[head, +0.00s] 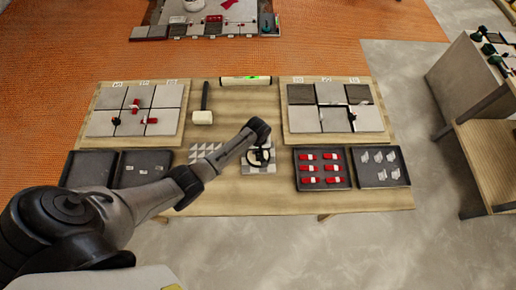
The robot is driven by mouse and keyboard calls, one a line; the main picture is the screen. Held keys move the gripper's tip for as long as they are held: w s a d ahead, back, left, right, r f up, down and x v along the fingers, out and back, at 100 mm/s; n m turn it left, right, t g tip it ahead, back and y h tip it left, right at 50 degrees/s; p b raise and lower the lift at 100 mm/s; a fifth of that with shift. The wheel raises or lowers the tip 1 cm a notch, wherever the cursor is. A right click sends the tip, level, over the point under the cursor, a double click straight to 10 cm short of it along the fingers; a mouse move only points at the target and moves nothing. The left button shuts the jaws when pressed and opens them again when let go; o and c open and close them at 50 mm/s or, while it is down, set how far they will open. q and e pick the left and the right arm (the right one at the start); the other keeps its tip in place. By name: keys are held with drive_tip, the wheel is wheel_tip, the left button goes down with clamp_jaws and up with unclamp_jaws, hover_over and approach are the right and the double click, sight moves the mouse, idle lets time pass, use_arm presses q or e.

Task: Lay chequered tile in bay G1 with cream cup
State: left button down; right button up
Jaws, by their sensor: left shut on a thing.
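A tile with a grey-and-white chequered pattern (262,170) lies at the table's middle front. The cream cup (259,158), with dark parts, is at the tile's top, under my left gripper (259,151). My left gripper is shut on the cup; the arm hides part of both, and I cannot tell whether the tile is clear of the table. A left board (181,139) and a right board (287,137) carry the bays. Their labels are too small to read, so I cannot tell which is G1. My right gripper is not in view.
A triangle-patterned tile (205,151) lies left of the gripper. A mallet (203,117) and a level (245,81) lie behind. One tray (321,188) holds red pieces, another (384,185) pale clips. Two dark trays (90,168) (145,168) stand left. Red pieces stand on the left board.

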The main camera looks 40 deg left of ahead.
use_arm(q)
drive_tip(key=shift+f, duration=0.15)
drive_tip(key=c, duration=0.9)
unclamp_jaws()
wheel_tip(320, 180, up, 12)
drive_tip(key=shift+r+p, duration=0.1)
drive_tip(key=shift+p, duration=0.6)
drive_tip(key=shift+r, duration=0.85)
